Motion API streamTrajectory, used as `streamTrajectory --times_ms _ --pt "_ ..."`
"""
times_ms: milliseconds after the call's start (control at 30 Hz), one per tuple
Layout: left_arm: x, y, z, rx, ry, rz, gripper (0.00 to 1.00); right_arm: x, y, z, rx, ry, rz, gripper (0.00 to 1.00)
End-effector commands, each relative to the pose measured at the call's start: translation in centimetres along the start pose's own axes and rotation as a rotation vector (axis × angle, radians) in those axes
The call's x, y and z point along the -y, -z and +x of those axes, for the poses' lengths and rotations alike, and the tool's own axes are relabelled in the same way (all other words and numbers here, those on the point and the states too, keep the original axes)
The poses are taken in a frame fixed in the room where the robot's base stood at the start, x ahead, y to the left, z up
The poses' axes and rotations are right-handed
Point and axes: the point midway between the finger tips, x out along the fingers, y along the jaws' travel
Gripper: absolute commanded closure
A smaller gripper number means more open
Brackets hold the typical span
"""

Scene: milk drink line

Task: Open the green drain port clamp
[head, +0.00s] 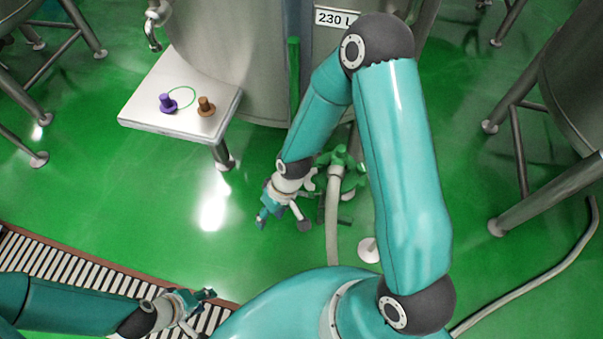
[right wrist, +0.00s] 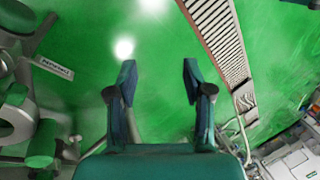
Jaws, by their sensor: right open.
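Green clamp-like parts (head: 340,160) sit low beside the big tank, around the top of a pale hose, partly hidden by my right arm. In the right wrist view, green parts (right wrist: 42,145) on grey metal fittings stand at the left edge, with a small lettered tag (right wrist: 52,66) above them. I cannot tell which piece is the drain port clamp. My right gripper (right wrist: 158,82) is open and empty, left of the green parts in the head view and apart from them. My left gripper (head: 203,297) is over the slatted strip at the lower left; its jaw opening is unclear.
A white stand (head: 160,125) at the left holds a purple piece (head: 168,103) with a green loop and a brown piece (head: 206,106). The tank (head: 235,60) rises behind. A pale hose (head: 332,215) runs down to the floor. Open green floor lies left of my right gripper.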

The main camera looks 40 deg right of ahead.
Motion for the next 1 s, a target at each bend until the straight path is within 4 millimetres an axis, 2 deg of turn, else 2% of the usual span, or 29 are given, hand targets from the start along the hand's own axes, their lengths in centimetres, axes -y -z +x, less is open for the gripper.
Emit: streamTrajectory --times_ms 33,100,233,400,533,633,733,867,1000 --pt "0.8 0.0 2.4 0.000 0.000 0.000 0.60 -1.1 2.4 -0.2 -0.015 -0.023 -0.064 0.49" --pt "1.4 0.0 4.0 0.000 0.000 0.000 0.60 -2.1 4.7 -2.4 -0.003 -0.057 -0.156 0.49" --pt "2.4 0.0 6.8 0.000 0.000 0.000 0.60 -4.0 7.5 -8.0 0.030 -0.146 -0.296 0.49" --pt "3.3 0.1 9.3 0.000 0.000 0.000 0.60 -6.0 8.0 -15.5 0.077 -0.257 -0.388 0.49" --pt "3.6 0.1 10.1 0.000 0.000 0.000 0.60 -6.8 7.2 -19.3 0.106 -0.305 -0.410 0.49" --pt "3.7 0.1 10.4 0.000 0.000 0.000 0.60 -7.1 6.8 -20.4 0.119 -0.322 -0.416 0.49" --pt "3.8 0.1 10.5 0.000 0.000 0.000 0.60 -7.3 6.6 -20.1 0.126 -0.325 -0.417 0.49" --pt "3.9 0.1 10.9 0.000 0.000 0.000 0.60 -7.9 6.5 -18.4 0.129 -0.323 -0.415 0.49" --pt "4.1 0.1 11.5 0.000 0.000 0.000 0.60 -8.8 6.3 -15.7 0.130 -0.322 -0.414 0.49"
